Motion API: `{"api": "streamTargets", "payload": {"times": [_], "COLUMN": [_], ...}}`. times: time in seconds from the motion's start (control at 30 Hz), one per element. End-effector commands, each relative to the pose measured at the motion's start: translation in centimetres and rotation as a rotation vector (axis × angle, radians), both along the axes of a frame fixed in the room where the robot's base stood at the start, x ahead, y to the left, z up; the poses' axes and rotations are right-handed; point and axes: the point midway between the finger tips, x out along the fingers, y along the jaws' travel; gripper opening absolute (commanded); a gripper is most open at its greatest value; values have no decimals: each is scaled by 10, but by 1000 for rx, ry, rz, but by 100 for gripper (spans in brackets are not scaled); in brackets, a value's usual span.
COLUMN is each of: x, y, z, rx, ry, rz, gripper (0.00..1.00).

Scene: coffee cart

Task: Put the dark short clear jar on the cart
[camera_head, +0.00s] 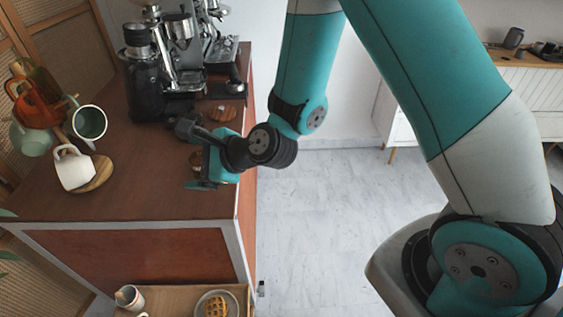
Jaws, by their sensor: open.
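The cart (150,195) has a brown wooden top with a pale metal edge. My gripper (188,157) is low over the right part of the cart top, with its jaws open and pointing left. A small brownish item (197,158) shows partly between the jaws, too small and covered to identify. I cannot make out a dark short clear jar for certain; my gripper and wrist hide part of the cart top.
A black coffee grinder (144,80) and an espresso machine (190,50) stand at the back. A croissant (222,113) lies near them. Mugs hang at the left, by a white mug (74,169). A lower shelf holds a waffle plate (217,306). The front cart top is clear.

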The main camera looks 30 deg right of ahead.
Motion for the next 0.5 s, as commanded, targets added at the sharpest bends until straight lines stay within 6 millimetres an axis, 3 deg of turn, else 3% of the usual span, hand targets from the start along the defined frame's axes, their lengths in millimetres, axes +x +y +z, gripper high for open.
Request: {"api": "streamTargets", "payload": {"times": [0.03, 0.2, 0.4, 0.5], "x": [-13, -76, -159, -191], "y": [7, 3, -41, -63], "z": [28, 85, 127, 138], "rx": [-119, -539, -903, -994], "ry": [-92, -393, -692, -783], "rz": [164, 747, 1387, 1624], "gripper": [87, 87, 87, 87]}}
